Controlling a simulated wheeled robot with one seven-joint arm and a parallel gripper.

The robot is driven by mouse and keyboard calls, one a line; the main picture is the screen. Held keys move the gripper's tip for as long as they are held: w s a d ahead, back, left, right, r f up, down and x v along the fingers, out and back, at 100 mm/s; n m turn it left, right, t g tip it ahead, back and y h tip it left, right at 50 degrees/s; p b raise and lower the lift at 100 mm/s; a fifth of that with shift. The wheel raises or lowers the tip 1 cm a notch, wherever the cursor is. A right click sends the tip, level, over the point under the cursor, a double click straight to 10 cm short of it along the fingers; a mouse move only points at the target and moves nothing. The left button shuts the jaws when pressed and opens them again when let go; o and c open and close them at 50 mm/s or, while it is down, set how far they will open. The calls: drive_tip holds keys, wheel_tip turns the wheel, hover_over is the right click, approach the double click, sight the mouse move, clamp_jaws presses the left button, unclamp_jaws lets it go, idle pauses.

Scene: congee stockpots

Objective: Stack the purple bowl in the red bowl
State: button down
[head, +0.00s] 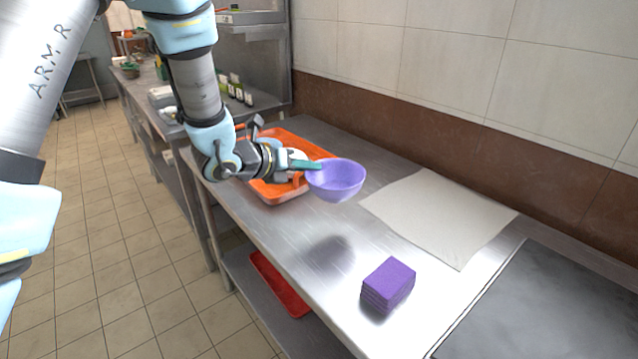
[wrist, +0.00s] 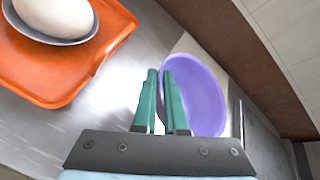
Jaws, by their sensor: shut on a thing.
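The purple bowl (head: 337,182) is upright and held above the steel table, with its shadow on the tabletop. My gripper (head: 310,165) is shut on the bowl's left rim. In the wrist view, the green fingers of my gripper (wrist: 160,78) pinch the near rim of the purple bowl (wrist: 200,98), whose inside looks empty. I cannot make out a red bowl in either view; my arm and gripper hide part of the area behind them.
An orange tray (head: 272,191) lies behind my gripper; in the wrist view it holds a grey bowl (wrist: 70,40) with a white rounded thing. A purple block (head: 388,284) sits at the front. A beige cloth (head: 440,216) lies right. A red tray (head: 279,284) is on the lower shelf.

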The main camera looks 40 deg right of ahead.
drive_tip(key=shift+f+p, duration=0.75)
drive_tip(key=shift+f, duration=3)
drive_tip(key=shift+f, duration=0.1)
drive_tip(key=c, duration=1)
unclamp_jaws()
drive_tip(key=shift+o, duration=0.2)
